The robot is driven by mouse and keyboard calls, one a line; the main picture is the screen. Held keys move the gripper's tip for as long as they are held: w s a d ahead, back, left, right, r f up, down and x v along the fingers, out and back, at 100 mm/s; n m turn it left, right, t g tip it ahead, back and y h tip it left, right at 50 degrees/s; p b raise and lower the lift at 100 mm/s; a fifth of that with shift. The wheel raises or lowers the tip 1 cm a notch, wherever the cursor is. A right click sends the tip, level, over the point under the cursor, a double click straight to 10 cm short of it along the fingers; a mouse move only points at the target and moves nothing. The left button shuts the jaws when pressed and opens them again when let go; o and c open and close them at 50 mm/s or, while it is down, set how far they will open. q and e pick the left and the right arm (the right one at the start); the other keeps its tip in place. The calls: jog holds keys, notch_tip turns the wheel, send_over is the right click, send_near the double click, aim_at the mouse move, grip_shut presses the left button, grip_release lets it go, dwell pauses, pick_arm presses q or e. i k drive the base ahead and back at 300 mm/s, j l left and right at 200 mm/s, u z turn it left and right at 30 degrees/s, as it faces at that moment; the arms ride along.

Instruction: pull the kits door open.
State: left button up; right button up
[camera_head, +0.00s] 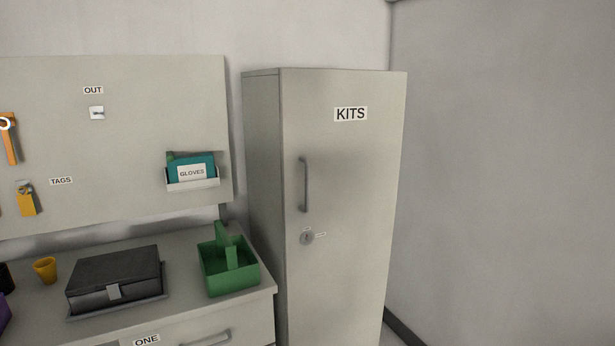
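The kits cabinet is a tall pale grey locker right of the middle in the head view. Its kits door (350,250) looks shut and has a label reading KITS (351,114) near the top. A vertical grey bar handle (303,185) is on the door's left side. Below the handle is a round lock (307,237) with a small pale tag (321,235) beside it. Neither of my grippers is in view.
A workbench (205,315) stands left of the cabinet, bearing a green caddy (229,268), a dark case (114,277) and a yellow cup (45,269). A pegboard panel (120,140) holds a gloves box (192,172). A bare wall (510,160) rises at the right.

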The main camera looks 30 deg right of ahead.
aim_at(342, 129)
jog(key=i+l, duration=0.15)
jog(key=l, duration=0.25)
jog(key=i+l+u, duration=0.15)
jog(key=l, duration=0.25)
jog(key=i+l, duration=0.1)
jog(key=l, duration=0.35)
jog(key=i+l+u, duration=0.15)
jog(key=l, duration=0.25)
